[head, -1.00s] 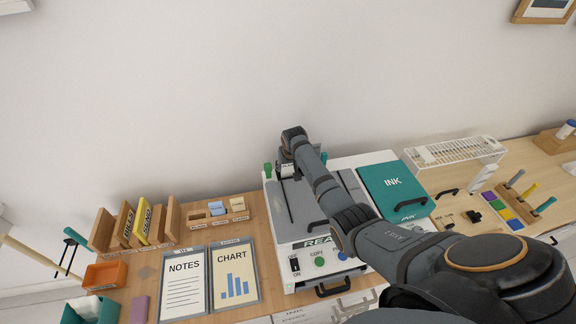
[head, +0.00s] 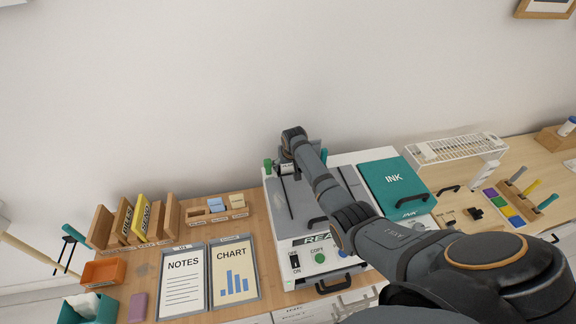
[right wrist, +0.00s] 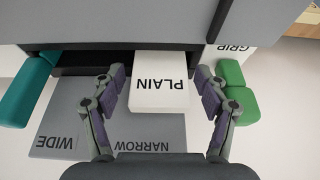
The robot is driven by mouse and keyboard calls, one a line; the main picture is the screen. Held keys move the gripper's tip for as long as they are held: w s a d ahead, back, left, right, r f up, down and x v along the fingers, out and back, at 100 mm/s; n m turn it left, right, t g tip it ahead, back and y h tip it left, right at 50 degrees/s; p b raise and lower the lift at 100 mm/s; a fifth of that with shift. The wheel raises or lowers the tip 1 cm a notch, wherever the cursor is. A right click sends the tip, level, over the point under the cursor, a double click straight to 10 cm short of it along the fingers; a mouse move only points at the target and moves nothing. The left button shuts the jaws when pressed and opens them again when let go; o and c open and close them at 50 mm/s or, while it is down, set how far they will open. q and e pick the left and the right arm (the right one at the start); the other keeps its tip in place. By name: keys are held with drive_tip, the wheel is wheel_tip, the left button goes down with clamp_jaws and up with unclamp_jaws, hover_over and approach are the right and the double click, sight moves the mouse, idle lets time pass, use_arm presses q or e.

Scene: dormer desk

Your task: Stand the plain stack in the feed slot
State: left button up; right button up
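The plain stack (right wrist: 160,94) is a white block marked PLAIN. In the right wrist view it stands at the dark feed slot (right wrist: 92,70), with its far end up against the grey part behind; how deep it sits is hidden. My right gripper (right wrist: 160,82) is open around it, with a finger on each side and narrow gaps showing. In the head view the stack (head: 289,169) is a small white patch at the machine's back left, and my right arm covers most of the gripper. My left gripper is not in view.
A green GRIP lever (right wrist: 237,90) and a teal lever (right wrist: 28,90) flank the slot. A grey plate (right wrist: 60,118) is marked WIDE and NARROW. A teal INK cover (head: 392,185) is right of my arm. NOTES (head: 184,283) and CHART (head: 233,272) boards lie left of the machine.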

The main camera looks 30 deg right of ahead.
drive_tip(key=shift+r, duration=0.1)
drive_tip(key=v, duration=1.2)
idle(0.5)
